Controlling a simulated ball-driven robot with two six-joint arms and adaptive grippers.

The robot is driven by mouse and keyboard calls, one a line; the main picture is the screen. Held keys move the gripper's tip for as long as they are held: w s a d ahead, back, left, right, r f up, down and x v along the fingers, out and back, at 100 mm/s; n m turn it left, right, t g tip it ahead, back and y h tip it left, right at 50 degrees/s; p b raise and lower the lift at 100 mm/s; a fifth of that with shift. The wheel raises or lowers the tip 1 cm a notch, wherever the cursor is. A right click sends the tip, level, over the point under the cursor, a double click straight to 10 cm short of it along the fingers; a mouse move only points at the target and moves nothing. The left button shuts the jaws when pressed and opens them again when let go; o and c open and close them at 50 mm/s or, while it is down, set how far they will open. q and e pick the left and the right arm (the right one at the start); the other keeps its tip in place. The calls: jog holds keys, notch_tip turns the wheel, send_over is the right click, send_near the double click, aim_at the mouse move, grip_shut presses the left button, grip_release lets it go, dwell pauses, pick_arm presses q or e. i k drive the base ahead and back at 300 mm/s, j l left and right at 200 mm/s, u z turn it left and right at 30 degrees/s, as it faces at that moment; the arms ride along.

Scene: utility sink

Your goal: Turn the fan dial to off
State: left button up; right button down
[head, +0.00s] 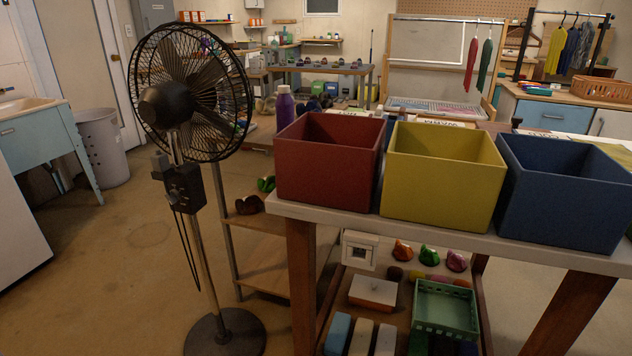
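A black pedestal fan (188,95) stands on the floor left of the middle in the head view, its round cage tilted and its round base (224,333) near the bottom edge. A dark control box (184,188) is fixed to its pole below the cage, with small knobs on its face. The dial (172,197) seems to be one of these; its setting is too small to read. A cord hangs in a loop below the box. Neither of my grippers shows in this view.
A table (284,206) with red (325,170), yellow (440,180) and blue (562,200) bins stands right of the fan. A low wooden shelf (262,255) is close behind the pole. A sink cabinet (42,140) and grey bin (103,148) are at left. The floor left of the fan is clear.

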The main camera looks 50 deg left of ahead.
aim_at(175, 196)
jog(key=u, duration=2.15)
jog(key=i+j, duration=0.1)
jog(key=j, duration=0.3)
jog(key=i+j, duration=0.15)
jog(key=j, duration=0.25)
jog(key=i+j, duration=0.1)
jog(key=j, duration=0.3)
jog(key=i+j+z, duration=0.1)
jog(key=j, duration=0.3)
